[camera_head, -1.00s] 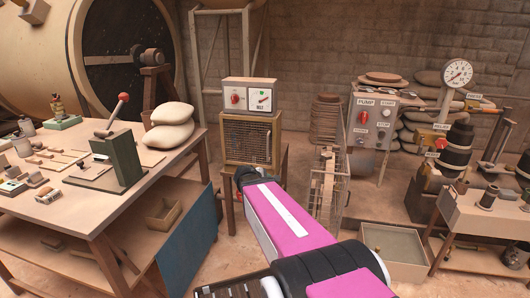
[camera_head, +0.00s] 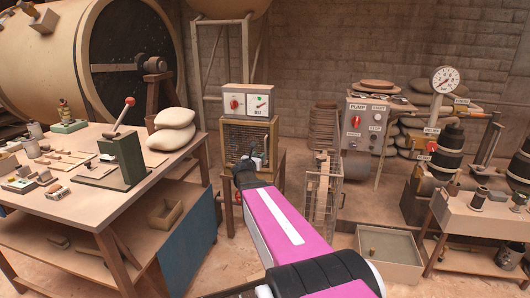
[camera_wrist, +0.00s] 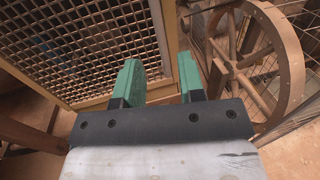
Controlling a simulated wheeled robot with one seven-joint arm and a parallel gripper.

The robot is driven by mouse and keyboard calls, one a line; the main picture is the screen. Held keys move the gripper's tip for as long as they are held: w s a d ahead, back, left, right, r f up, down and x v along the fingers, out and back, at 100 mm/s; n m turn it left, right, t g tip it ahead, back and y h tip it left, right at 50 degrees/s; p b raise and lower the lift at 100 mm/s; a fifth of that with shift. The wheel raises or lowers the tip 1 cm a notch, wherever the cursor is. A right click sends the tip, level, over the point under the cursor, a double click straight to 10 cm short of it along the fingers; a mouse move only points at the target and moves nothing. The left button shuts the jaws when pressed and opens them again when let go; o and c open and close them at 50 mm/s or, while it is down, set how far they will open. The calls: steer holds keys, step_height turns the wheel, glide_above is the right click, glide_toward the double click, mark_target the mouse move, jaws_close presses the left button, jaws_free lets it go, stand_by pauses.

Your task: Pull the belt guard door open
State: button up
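The mesh door (camera_head: 235,136) that I take for the belt guard door has a yellow-brown frame and sits below a grey panel with a gauge. It looks closed. In the wrist view its mesh (camera_wrist: 75,40) fills the upper left, with its upright frame edge (camera_wrist: 166,35) right of it. My gripper (camera_wrist: 160,78) has two green fingers, parted and empty as far as I see. The left finger overlaps the mesh corner, the right one lies right of the frame edge. Contact cannot be told. In the head view my gripper (camera_head: 257,158) is small before the mesh. No handle is visible.
A wire cage (camera_head: 322,190) stands right of the door; a spoked wheel (camera_wrist: 270,60) shows close to my right finger. A workbench (camera_head: 80,205) is at left, an open tray (camera_head: 390,252) on the floor at right. A pump panel (camera_head: 366,122) stands behind.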

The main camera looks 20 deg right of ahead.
steer(key=x, duration=0.8)
steer(key=shift+s, duration=0.1)
jaws_close()
